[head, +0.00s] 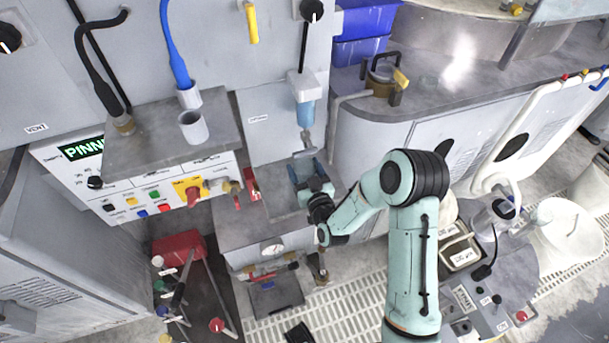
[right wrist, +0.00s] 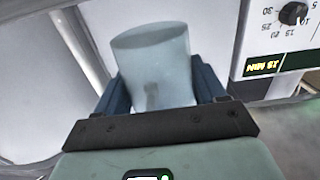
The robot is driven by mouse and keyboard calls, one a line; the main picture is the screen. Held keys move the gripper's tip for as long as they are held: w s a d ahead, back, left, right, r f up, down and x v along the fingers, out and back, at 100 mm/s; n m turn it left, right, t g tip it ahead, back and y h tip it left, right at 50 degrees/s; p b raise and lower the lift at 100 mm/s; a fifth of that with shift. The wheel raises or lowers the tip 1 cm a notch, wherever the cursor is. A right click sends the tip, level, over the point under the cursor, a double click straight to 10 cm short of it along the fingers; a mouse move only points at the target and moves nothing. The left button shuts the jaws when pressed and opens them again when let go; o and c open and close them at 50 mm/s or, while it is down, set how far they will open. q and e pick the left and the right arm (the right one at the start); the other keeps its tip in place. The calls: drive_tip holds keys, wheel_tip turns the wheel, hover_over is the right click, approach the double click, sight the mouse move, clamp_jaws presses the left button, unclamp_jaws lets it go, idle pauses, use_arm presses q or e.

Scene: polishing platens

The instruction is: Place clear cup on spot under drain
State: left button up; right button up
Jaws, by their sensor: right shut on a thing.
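My right gripper (head: 308,172) reaches in from the right over the grey ledge, with its dark blue fingers on either side of a clear cup. In the right wrist view the clear cup (right wrist: 155,62) is pale, translucent and slightly tilted, with its round end toward the top. The gripper (right wrist: 160,85) is shut on it. In the head view the cup is hard to make out between the fingers. A bluish translucent cylinder (head: 305,113) hangs below a white box, with a grey spout-like piece (head: 305,153) beneath it. My left gripper is not in view.
A control panel (head: 130,185) is at left. A rounded counter (head: 450,75) lies to the right. A gauge and valves sit below the ledge (head: 240,230).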

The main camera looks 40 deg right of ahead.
sight(304, 173)
drive_tip(key=shift+f, duration=1.45)
drive_tip(key=shift+f+b, duration=0.2)
drive_tip(key=shift+b, duration=0.15)
drive_tip(key=o, duration=1.1)
drive_tip(key=shift+r, duration=0.1)
